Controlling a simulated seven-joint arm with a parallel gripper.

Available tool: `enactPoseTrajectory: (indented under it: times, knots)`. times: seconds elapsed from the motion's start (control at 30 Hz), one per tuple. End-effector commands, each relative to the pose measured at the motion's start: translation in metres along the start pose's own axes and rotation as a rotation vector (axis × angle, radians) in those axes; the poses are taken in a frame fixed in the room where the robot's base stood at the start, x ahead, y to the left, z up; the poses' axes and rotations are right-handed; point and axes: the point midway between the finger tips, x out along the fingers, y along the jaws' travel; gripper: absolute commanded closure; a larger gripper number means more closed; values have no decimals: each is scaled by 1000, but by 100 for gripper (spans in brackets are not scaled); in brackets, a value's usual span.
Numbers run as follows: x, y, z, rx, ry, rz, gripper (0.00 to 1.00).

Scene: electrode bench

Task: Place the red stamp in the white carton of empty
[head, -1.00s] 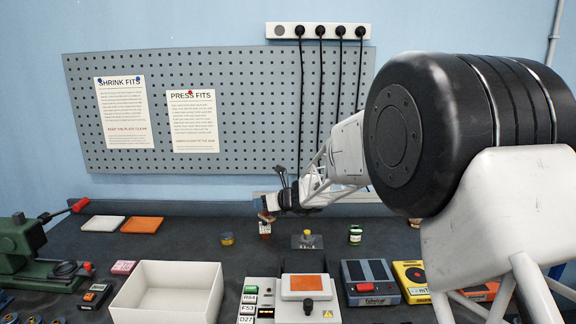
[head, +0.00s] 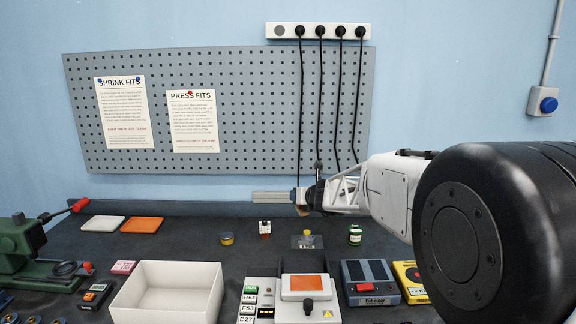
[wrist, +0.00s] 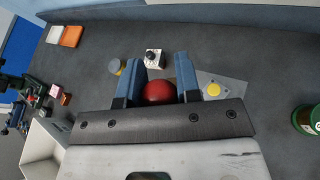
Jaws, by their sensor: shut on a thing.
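My gripper (head: 301,203) is above the back of the bench, right of the small white block. In the wrist view my gripper (wrist: 156,72) has its two blue fingers on either side of a round red top, which I take as the red stamp (wrist: 158,92). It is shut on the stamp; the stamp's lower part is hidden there. The open white carton (head: 125,302) stands at the front left of the bench, well away from my gripper. Its inside looks empty. Part of the carton (wrist: 42,143) shows at the lower left of the wrist view.
A labelled stack (head: 249,300) and a device (head: 304,287) stand right of the carton.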

Motion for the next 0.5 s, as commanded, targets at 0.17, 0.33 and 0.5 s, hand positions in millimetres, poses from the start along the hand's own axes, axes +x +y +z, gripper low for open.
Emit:
enactPoseTrajectory:
  times: [0.17,0.33,0.5]
  knots:
    - [-12,-21,2,33,-24,-81,92]
    - [-24,-41,2,66,-44,-159,92]
    - [-37,-61,0,99,-65,-238,92]
